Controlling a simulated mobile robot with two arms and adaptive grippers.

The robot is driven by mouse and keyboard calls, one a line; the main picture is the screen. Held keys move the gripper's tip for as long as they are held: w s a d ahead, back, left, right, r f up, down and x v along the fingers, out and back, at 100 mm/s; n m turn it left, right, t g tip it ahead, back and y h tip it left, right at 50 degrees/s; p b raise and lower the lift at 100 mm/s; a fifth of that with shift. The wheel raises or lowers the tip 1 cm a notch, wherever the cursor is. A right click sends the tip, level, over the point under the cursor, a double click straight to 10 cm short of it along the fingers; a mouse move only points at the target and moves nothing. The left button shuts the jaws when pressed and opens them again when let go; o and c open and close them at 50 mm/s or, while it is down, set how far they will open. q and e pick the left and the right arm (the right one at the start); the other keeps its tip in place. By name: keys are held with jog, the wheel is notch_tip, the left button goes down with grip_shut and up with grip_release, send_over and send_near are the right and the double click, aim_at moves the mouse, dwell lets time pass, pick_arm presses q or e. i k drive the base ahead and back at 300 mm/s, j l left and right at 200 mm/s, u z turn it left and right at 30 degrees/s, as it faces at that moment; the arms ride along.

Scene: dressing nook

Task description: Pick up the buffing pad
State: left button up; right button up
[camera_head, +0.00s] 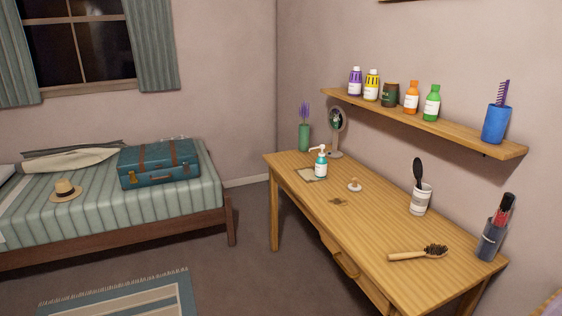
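A small round pale pad with a wooden-looking knob on top (354,185), which looks like the buffing pad, sits on the wooden desk (385,215) near its middle. It stands apart from the other things on the desk. A pump bottle with teal liquid (321,165) stands to its left and a little farther back, on or beside a flat greenish cloth (306,175). A dark smudge (338,201) marks the desk just in front of the pad. Neither of my grippers shows in the head view.
A hairbrush (418,253), a white cup with a dark brush (420,198) and a dark holder (491,240) occupy the desk's right part. A round mirror (336,120) and vase (304,137) stand behind. A loaded shelf (420,120) overhangs the desk.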

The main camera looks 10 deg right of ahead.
aim_at(354, 187)
jog(key=i+j+z, duration=0.1)
jog(key=i+z, duration=0.35)
jog(key=i+j+z, duration=0.25)
jog(key=i+z, duration=0.2)
jog(key=i+j+z, duration=0.65)
jog(key=j+z, duration=0.25)
